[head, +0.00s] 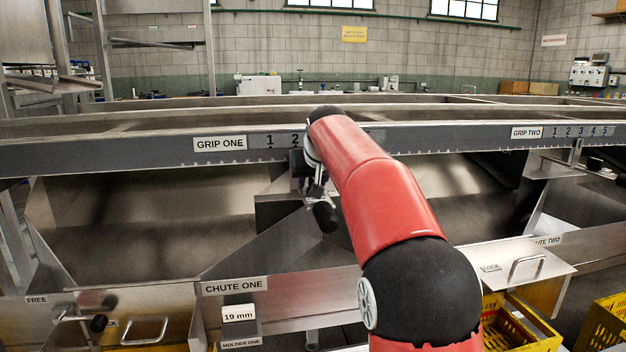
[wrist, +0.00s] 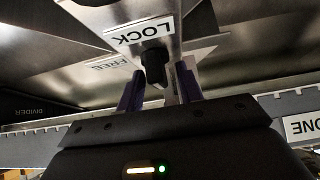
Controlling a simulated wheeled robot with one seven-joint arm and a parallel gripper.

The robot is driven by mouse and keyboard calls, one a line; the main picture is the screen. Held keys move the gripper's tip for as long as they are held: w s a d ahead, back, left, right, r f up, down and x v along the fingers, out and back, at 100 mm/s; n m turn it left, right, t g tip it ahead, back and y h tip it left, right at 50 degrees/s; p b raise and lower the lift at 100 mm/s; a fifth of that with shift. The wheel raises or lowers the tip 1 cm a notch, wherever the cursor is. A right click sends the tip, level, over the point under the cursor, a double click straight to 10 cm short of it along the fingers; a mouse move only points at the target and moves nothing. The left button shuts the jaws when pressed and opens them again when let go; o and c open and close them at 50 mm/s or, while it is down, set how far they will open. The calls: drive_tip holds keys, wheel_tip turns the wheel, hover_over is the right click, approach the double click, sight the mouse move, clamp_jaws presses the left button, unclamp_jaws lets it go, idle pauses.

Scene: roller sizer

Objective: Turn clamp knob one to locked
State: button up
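In the wrist view a dark knob (wrist: 154,66) sits below a metal bracket. The LOCK label (wrist: 140,32) is just above it, and the FREE label (wrist: 106,62) is to its left. I cannot tell which label the knob points to. My gripper (wrist: 160,76) has its two purple fingers apart, one on each side of the knob. I see no clear contact. In the head view my red arm reaches to the rail by the GRIP ONE label (head: 219,143) and hides most of the gripper. A black handle (head: 325,216) hangs below there.
The long metal rail (head: 120,151) with a number scale runs across the head view. Below are the CHUTE ONE plate (head: 234,287), a 19 mm card (head: 239,313) and a yellow crate (head: 512,333). Another black knob (head: 98,323) is at lower left.

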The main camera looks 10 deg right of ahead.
drive_tip(key=v, duration=0.7)
drive_tip(key=shift+s+r, duration=0.3)
